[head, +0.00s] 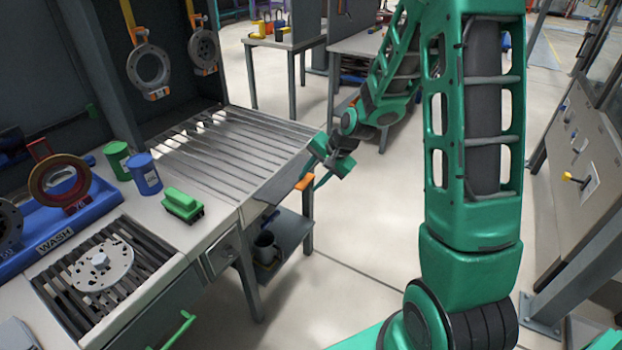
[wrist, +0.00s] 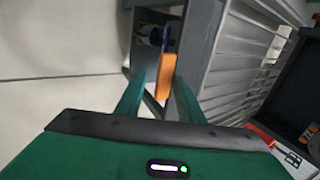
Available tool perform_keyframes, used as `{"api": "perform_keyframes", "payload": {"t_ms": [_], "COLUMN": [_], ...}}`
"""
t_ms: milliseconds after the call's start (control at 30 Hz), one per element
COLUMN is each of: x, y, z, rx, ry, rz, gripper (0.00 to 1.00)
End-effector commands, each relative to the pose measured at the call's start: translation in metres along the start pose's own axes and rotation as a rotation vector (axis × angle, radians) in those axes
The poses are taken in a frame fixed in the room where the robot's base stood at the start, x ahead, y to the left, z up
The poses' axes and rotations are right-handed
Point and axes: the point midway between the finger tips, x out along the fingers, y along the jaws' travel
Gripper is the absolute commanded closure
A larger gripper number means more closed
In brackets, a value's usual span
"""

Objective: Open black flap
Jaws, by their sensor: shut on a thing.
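The black flap (head: 284,181) is a dark grey panel at the front right corner of the slatted table in the head view. It also shows in the wrist view (wrist: 200,42) beside the slats. Its orange handle (head: 305,182) sticks out at the outer edge. My gripper (head: 311,180) reaches it from the right and is shut on the orange handle. In the wrist view the handle (wrist: 166,76) lies between the two green fingers of my gripper (wrist: 158,90). How far the flap is tilted is hard to tell.
The slatted table top (head: 230,150) is bare. A green brush (head: 183,205), a blue can (head: 144,174) and a green can (head: 117,160) stand left of it. A lower shelf (head: 285,245) holds a dark mug. The floor (head: 345,235) right of the table is clear.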

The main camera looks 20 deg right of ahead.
Motion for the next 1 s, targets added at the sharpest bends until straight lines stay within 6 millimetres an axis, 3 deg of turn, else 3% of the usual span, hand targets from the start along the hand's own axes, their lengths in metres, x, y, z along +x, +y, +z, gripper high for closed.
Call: {"api": "perform_keyframes", "payload": {"t_ms": [467, 1000], "x": [-0.007, -0.092], "y": [0.007, 0.002], "z": [0.004, -0.001], "rx": [0.005, 0.002], "ry": [-0.011, 0.0], "rz": [0.012, 0.0], "gripper": [0.73, 0.73]}}
